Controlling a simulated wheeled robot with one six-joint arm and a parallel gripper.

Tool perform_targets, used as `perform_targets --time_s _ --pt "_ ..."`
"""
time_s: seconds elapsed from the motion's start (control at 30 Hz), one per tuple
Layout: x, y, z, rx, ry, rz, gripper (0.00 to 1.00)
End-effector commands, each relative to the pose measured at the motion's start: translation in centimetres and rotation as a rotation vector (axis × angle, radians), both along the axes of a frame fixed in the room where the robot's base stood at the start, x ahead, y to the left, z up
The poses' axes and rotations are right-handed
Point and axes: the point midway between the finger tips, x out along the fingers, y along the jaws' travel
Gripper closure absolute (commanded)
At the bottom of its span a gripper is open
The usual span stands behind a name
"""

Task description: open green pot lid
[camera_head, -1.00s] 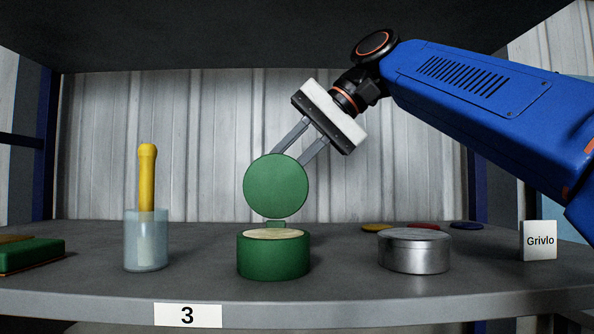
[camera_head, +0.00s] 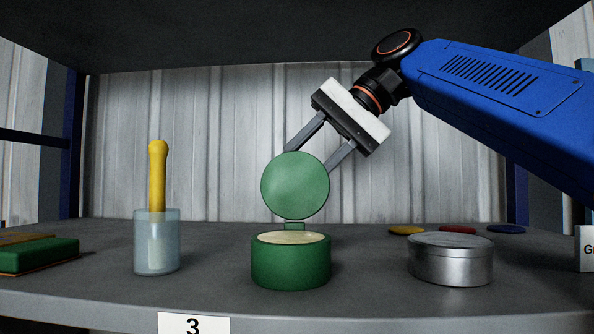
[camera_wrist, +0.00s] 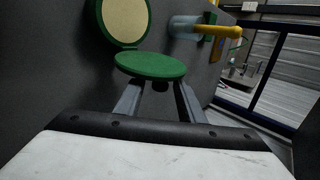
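The green pot (camera_head: 290,262) stands on the shelf, with its cream-coloured contents showing at the top. Its round green lid (camera_head: 295,186) stands upright above the pot's back edge, beside a small green hinge piece (camera_head: 295,226). In the wrist view the lid (camera_wrist: 150,65) shows edge-on before the fingers, with the open pot (camera_wrist: 125,20) beyond. The fingertips are partly hidden by the lid; contact cannot be told.
A clear cup (camera_head: 156,250) with a yellow-handled tool (camera_head: 157,175) stands left of the pot. A silver round tin (camera_head: 451,262) stands right. Several coloured discs lie behind it. A green block (camera_head: 38,257) lies far left. A dark panel hangs overhead.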

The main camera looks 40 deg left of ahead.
Motion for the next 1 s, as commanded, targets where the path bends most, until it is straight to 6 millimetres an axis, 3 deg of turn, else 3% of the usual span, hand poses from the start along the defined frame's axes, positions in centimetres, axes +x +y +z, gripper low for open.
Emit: perform_targets --time_s 0.37,0.73,1.0 --pt "0.2 -0.3 0.5 0.003 -0.001 -0.001 0.65" --pt "2.2 -3.0 3.7 0.004 -0.002 -0.001 0.65" --pt "2.9 -4.0 5.0 0.002 0.000 -0.001 0.65"
